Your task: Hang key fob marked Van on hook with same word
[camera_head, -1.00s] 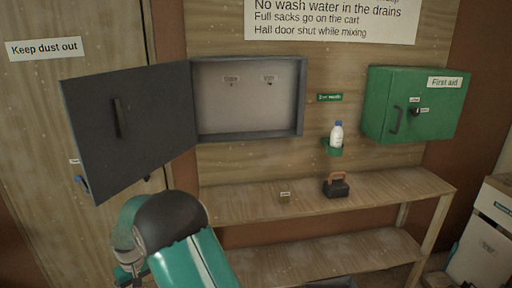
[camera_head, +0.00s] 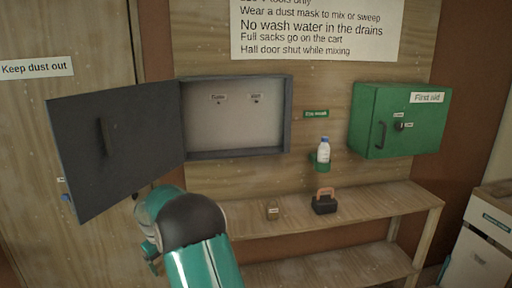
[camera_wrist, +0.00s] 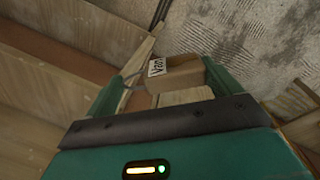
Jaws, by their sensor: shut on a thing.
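My gripper (camera_wrist: 166,78) is shut on a light brown block-shaped key fob (camera_wrist: 183,78) in the wrist view. A white label on the fob reads "Van". In the head view my arm is raised left of the shelf, and my gripper and the fob cannot be made out there. The grey key cabinet (camera_head: 288,118) on the wall is open, its door swung out to the left. Two small hooks with labels show on its back panel, a left hook (camera_head: 218,100) and a right hook (camera_head: 256,100). Their words are too small to read surely.
Below the cabinet, a wooden shelf (camera_head: 400,203) carries a small labelled brown block (camera_head: 272,212) and a black block with an orange handle (camera_head: 324,203). A bottle (camera_head: 323,150) in a green holder and a green first aid box (camera_head: 365,110) are at right. The open cabinet door (camera_head: 125,140) juts out near my arm.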

